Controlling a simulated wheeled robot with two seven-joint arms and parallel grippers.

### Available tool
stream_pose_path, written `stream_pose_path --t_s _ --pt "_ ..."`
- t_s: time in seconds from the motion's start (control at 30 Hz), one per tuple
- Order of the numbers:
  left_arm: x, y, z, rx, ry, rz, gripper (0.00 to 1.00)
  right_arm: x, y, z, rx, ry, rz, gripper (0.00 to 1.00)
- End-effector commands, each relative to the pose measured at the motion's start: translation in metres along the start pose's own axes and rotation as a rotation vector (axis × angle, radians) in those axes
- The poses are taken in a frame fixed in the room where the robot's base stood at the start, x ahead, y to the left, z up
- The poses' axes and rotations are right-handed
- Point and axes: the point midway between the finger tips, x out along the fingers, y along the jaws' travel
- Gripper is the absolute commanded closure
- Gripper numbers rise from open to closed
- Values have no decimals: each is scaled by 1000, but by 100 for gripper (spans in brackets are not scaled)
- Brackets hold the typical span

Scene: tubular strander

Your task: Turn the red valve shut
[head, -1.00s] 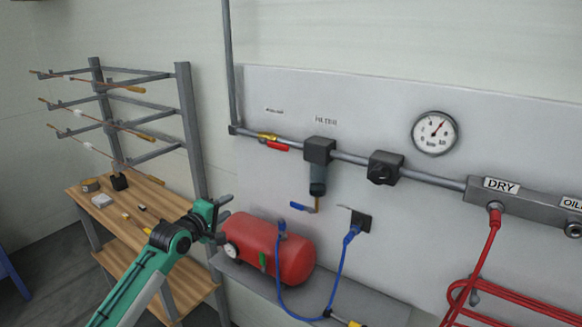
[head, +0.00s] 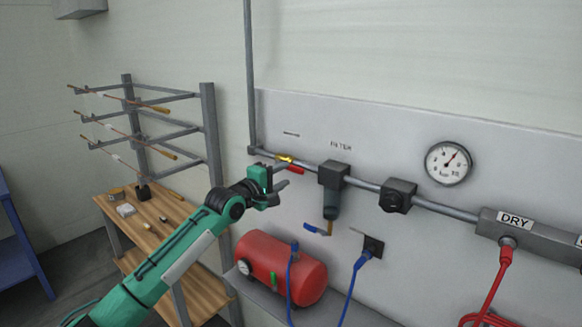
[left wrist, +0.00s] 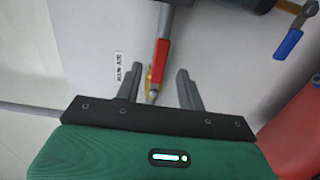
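The red valve handle (head: 295,170) sits on the grey pipe by its brass body (head: 285,158), left of the filter in the head view. The handle lies along the pipe. In the left wrist view the red handle (left wrist: 160,62) shows just beyond the fingertips, roughly between them, with brass behind it. My left gripper (head: 283,177) is close to the valve, just below and left of it. Its fingers (left wrist: 160,80) are apart with nothing held between them. My right gripper does not show.
The filter (head: 332,190) with a blue lever (head: 317,231) hangs right of the valve. A red tank (head: 280,268) stands below on a shelf. A gauge (head: 448,163) is on the panel. A wooden bench (head: 170,210) and wire rack (head: 209,130) are at left.

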Motion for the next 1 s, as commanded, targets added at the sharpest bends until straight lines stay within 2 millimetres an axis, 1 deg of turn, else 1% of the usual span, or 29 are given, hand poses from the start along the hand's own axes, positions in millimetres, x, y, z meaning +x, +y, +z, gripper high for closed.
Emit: stream_pose_path --t_s 0.03,0.1,0.3,0.47,0.73,0.77,0.8,0.87,0.93,0.97,1.0 --pt "8 3 0 2 1 -2 61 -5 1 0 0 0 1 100" --pt "18 4 0 3 1 0 61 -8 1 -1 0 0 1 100" --pt "36 1 0 1 0 0 61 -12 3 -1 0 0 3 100" --pt "43 1 0 1 1 0 61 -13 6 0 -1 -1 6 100" --pt "43 0 0 1 1 1 61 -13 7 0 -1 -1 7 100" --pt "43 0 0 1 1 1 63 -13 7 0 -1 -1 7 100" --pt "43 0 0 1 1 1 71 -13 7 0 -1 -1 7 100" --pt "43 0 0 1 1 1 82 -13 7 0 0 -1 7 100" --pt "43 0 0 1 1 0 96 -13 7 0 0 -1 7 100" --pt "43 0 0 2 1 0 100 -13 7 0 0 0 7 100" --pt "43 0 0 2 1 0 100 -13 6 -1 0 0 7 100"
